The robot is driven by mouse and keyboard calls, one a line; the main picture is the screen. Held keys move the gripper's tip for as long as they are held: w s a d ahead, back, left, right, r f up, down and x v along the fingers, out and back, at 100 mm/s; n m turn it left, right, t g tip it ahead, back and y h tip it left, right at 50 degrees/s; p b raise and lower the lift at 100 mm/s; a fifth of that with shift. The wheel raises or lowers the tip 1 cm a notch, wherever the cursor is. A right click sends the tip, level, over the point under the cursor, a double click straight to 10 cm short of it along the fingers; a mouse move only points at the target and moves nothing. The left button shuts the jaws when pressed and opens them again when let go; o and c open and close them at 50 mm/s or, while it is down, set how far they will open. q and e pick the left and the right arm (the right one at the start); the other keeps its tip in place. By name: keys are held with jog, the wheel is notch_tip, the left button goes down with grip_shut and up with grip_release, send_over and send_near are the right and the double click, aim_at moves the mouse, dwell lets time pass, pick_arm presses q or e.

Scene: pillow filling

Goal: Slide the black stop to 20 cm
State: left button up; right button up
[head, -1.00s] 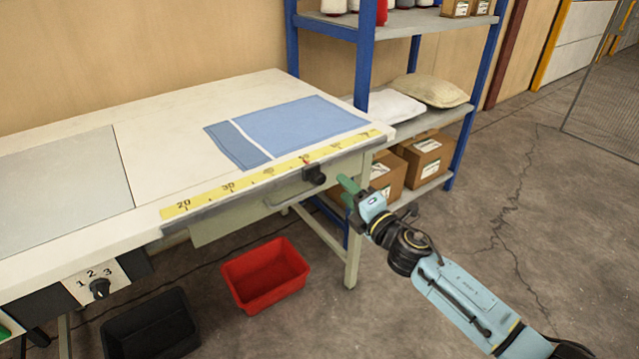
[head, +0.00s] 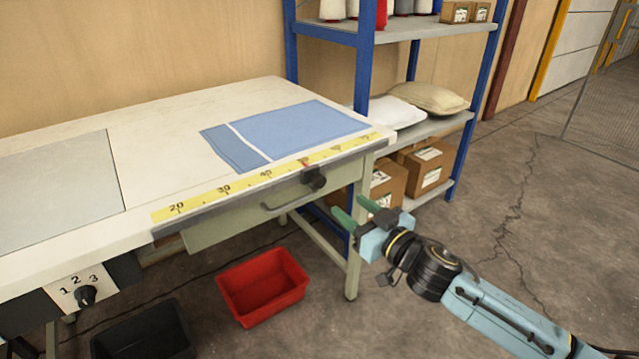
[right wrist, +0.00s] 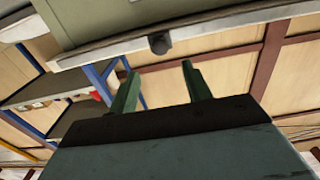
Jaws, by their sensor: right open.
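The black stop (head: 314,178) is a dark knob on the rail along the table's front edge. It sits below the yellow scale (head: 265,178), between the 40 mark and the scale's right end. The 20 mark is at the scale's left end. My right gripper (head: 352,210) is open and empty, to the right of and below the stop, apart from it. In the right wrist view the green fingers (right wrist: 158,85) stand spread, with the black stop (right wrist: 159,43) beyond them, roughly between the tips. My left gripper is not in view.
A drawer handle (head: 290,199) is under the rail. Blue cloth pieces (head: 300,128) lie on the table. A red bin (head: 262,287) and a black bin (head: 145,335) stand on the floor. A blue-framed shelf (head: 364,75) stands behind. A numbered dial (head: 86,295) is at left.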

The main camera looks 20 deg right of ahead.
aim_at(321, 184)
jog(key=b+x, duration=0.2)
jog(key=x, duration=0.8)
jog(key=shift+w+a+f, duration=0.1)
jog(key=shift+w+a, duration=0.05)
jog(key=shift+w, duration=0.15)
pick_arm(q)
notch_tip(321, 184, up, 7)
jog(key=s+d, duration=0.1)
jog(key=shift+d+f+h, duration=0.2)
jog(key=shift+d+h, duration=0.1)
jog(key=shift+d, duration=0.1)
pick_arm(e)
jog(key=shift+w+a, duration=0.25)
jog(key=shift+w, duration=0.4)
jog(key=shift+a, duration=0.1)
jog(key=c, duration=1)
